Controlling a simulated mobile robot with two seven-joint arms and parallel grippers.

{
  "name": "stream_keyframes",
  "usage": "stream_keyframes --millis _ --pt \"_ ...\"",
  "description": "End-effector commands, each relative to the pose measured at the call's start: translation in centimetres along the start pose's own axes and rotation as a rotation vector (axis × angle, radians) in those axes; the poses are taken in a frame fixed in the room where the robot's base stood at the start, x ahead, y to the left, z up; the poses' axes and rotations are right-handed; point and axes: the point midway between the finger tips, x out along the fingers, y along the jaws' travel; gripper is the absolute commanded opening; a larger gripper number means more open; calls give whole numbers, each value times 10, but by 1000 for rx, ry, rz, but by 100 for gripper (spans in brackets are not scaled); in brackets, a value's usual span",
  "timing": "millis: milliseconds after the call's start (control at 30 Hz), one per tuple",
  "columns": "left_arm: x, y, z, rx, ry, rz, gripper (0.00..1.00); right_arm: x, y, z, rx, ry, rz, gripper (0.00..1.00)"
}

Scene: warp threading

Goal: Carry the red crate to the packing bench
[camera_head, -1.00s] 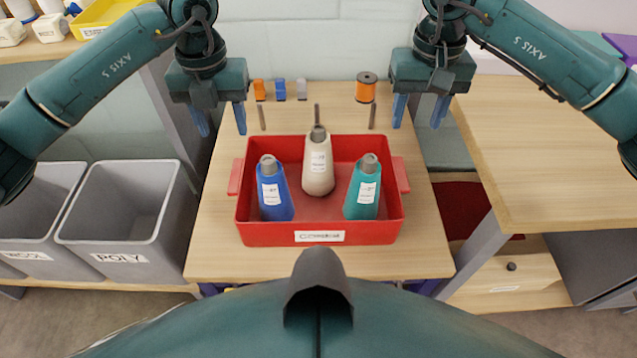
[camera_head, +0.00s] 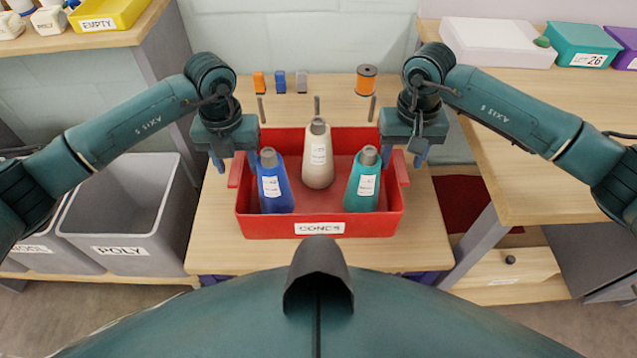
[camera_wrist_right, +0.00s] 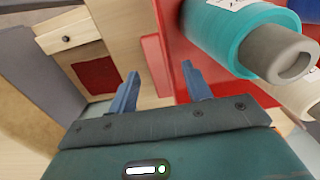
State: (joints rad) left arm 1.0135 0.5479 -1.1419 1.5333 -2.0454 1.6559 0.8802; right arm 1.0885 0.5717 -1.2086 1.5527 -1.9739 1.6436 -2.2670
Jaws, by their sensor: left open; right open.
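The red crate (camera_head: 262,228) stands on the light wooden table and holds a blue cone (camera_head: 276,190), a cream cone (camera_head: 318,165) and a teal cone (camera_head: 362,188). Its front label reads CONES. My left gripper (camera_head: 234,164) is open, with its fingers on either side of the crate's left handle (camera_head: 234,175). My right gripper (camera_head: 404,158) is open at the right handle (camera_head: 402,170). In the right wrist view, the open right fingers (camera_wrist_right: 160,88) have the red handle (camera_wrist_right: 155,66) between them. I cannot tell whether they touch it. Which surface is the packing bench is unclear.
A grey POLY bin (camera_head: 130,225) is at left. A wooden bench (camera_head: 545,190) at right has a clear front and boxes (camera_head: 583,45) at its back.

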Motion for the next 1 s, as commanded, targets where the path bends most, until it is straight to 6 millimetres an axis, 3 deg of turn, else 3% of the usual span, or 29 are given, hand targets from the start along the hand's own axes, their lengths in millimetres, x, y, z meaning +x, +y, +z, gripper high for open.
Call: stream_keyframes --millis 167,467,1000 --pt "10 0 0 0 1 0 49 10 0 0 0 0 0 49" --pt "11 0 0 0 0 0 48 11 0 0 0 0 0 48" --pt "10 0 0 0 0 0 4 10 0 0 0 1 0 4"
